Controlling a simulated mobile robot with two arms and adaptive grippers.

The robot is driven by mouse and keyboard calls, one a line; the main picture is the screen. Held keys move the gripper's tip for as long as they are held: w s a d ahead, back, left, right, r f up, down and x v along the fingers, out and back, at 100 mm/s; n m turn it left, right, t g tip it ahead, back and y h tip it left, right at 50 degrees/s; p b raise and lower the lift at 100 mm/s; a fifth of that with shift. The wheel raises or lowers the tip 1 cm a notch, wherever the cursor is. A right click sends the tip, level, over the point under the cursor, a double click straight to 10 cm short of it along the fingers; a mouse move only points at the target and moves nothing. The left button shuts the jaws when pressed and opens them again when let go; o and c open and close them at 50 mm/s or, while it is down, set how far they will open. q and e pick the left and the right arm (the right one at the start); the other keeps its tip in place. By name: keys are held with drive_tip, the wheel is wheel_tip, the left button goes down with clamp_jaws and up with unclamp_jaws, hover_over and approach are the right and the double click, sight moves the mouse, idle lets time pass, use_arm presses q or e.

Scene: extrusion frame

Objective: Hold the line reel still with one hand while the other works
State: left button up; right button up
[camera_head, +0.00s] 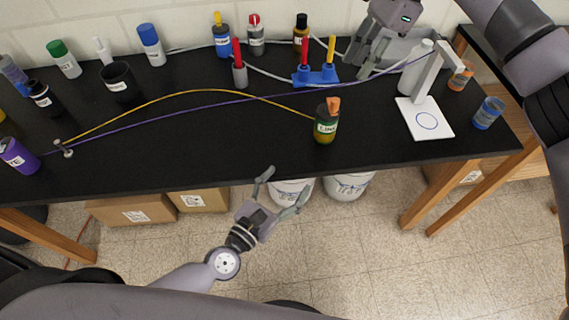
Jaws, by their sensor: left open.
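A dark bottle-like object with an orange top and a green label (325,128) stands near the front of the black table; it may be the line reel, but I cannot tell for sure. A yellow line (200,92) runs from it to a small metal post (63,148) at the left. A purple line (180,112) runs from that post towards the upper right. My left gripper (285,181) is open and empty, in front of the table edge and below the bottle. My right gripper (362,64) is over the back of the table, beside a grey bin; its finger gap is unclear.
A blue holder with red and yellow sticks (315,76) stands near my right gripper. A white stand with a circle on its base (425,118) is at the right. Several capped bottles line the back and left. The middle of the black table (220,150) is mostly clear.

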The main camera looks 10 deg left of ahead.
sight(320, 127)
use_arm(q)
drive_tip(key=shift+h, duration=0.5)
drive_tip(key=r+x, duration=0.1)
drive_tip(key=x, duration=0.5)
drive_tip(key=a+r+x, duration=0.1)
drive_tip(key=x, duration=0.6)
drive_tip(key=w+a+r+x, duration=0.1)
drive_tip(key=x, duration=0.6)
drive_tip(key=shift+r, duration=0.1)
drive_tip(key=c, duration=1.3)
